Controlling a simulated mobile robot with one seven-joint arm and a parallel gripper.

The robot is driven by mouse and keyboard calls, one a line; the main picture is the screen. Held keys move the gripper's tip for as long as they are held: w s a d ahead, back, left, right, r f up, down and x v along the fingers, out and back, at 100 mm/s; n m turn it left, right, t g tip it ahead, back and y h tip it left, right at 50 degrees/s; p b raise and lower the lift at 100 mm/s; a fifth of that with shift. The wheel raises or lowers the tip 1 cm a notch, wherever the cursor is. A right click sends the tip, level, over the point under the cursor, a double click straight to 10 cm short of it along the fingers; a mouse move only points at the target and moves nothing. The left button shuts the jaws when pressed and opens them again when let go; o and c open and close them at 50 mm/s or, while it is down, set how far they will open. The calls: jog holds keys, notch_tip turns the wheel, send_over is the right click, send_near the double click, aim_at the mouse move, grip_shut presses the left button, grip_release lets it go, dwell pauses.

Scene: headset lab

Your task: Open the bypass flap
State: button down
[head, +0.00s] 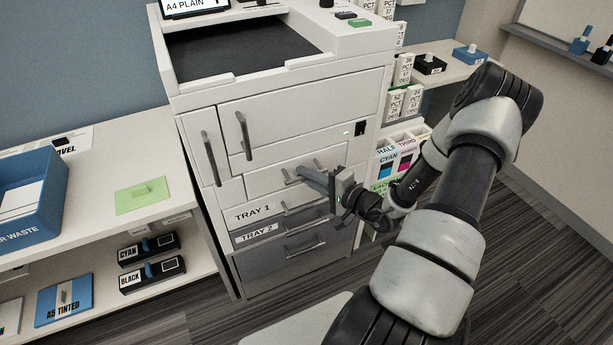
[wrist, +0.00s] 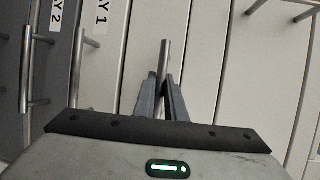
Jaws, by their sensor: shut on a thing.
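The white printer (head: 276,77) stands ahead. An unlabelled white panel (head: 262,183), likely the bypass flap, sits directly above the TRAY 1 drawer (head: 272,207) and looks about flush with the front. It carries a metal bar handle (head: 333,165). My gripper (head: 302,174) reaches in from the right and is shut on this handle. In the wrist view the fingers (wrist: 162,88) close around the bar handle (wrist: 165,52), whose far end sticks out beyond the tips.
Above the panel are a wide door and a narrow door with vertical handles (head: 243,135). Below is the grey TRAY 2 drawer (head: 258,238). A shelf unit (head: 190,196) stands close on the left. Carpet (head: 520,260) is open at right.

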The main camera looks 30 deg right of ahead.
jog(key=s+f+t+b, duration=0.1)
jog(key=s+f+b, duration=0.2)
jog(key=f+b, duration=0.2)
jog(key=shift+s+b, duration=0.4)
jog(key=shift+b, duration=0.05)
dwell(0.5)
jog(key=c, duration=1.8)
grip_release()
jog(key=shift+r, duration=0.1)
jog(key=p+v, duration=0.2)
jog(key=v, duration=1.5)
jog(key=shift+s+d, duration=0.15)
jog(key=shift+s, duration=0.05)
